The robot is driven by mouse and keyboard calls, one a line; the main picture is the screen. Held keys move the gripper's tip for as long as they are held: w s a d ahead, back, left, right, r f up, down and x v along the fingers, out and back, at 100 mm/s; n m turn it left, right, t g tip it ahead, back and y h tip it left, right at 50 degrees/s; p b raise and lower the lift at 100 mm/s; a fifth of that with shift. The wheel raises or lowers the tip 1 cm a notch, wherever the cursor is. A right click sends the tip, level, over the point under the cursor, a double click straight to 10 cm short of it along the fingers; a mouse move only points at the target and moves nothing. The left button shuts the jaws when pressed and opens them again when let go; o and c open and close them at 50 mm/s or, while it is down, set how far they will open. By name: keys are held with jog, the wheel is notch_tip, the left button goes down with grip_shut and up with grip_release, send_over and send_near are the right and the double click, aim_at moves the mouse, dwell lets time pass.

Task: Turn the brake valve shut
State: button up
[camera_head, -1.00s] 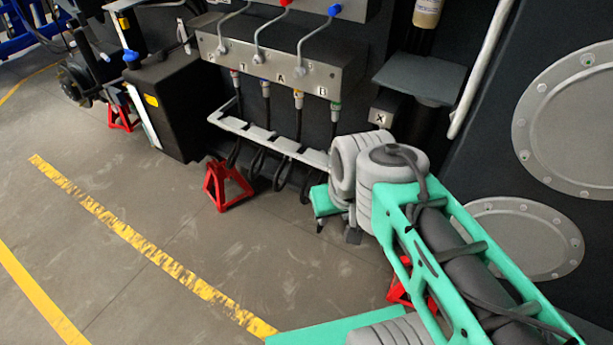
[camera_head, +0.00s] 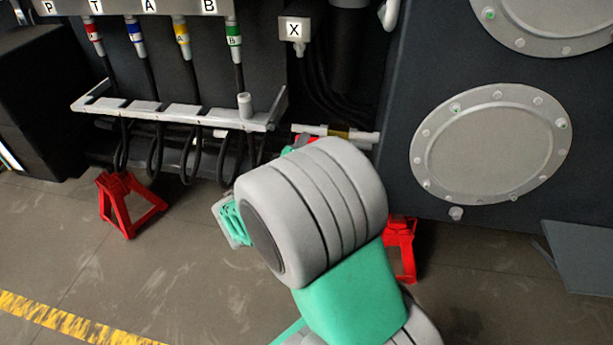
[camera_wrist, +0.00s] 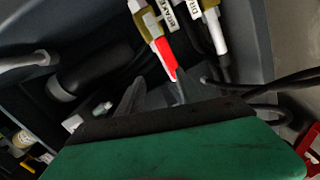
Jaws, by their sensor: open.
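In the wrist view the brake valve is a brass body (camera_wrist: 150,24) with a label reading "BRAKE" and a red handle (camera_wrist: 165,55) pointing down toward my gripper. My gripper (camera_wrist: 157,90) is open, its grey fingers at the bottom middle. The red handle's end is close to the right finger; I cannot tell whether they touch. A second valve with a label starting "DR" and a white handle (camera_wrist: 214,32) sits just right of it. In the head view a pipe with a brass-coloured part (camera_head: 338,133) shows behind my arm, which hides my fingers.
A bracket shelf (camera_head: 180,112) with hanging hoses is left of my arm. Red stands (camera_head: 127,203) stand on the floor. A round bolted cover (camera_head: 490,145) is on the dark wall at right. In the wrist view, a black cylinder (camera_wrist: 95,75) and dark hoses (camera_wrist: 265,93) lie close to my gripper.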

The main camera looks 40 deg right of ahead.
jog(key=w+d+f+n+b, duration=0.1)
jog(key=d, duration=0.1)
jog(key=w+d+f+n+t+b, duration=0.1)
jog(key=w+d, duration=0.1)
jog(key=w+d+f+n+t+h+b, duration=0.1)
jog(key=w+d+f, duration=0.1)
jog(key=d, duration=0.1)
jog(key=shift+w+n, duration=0.2)
jog(key=shift+n, duration=0.1)
jog(key=shift+a, duration=0.1)
grip_shut()
jog(key=shift+f, duration=0.1)
dwell(1.1)
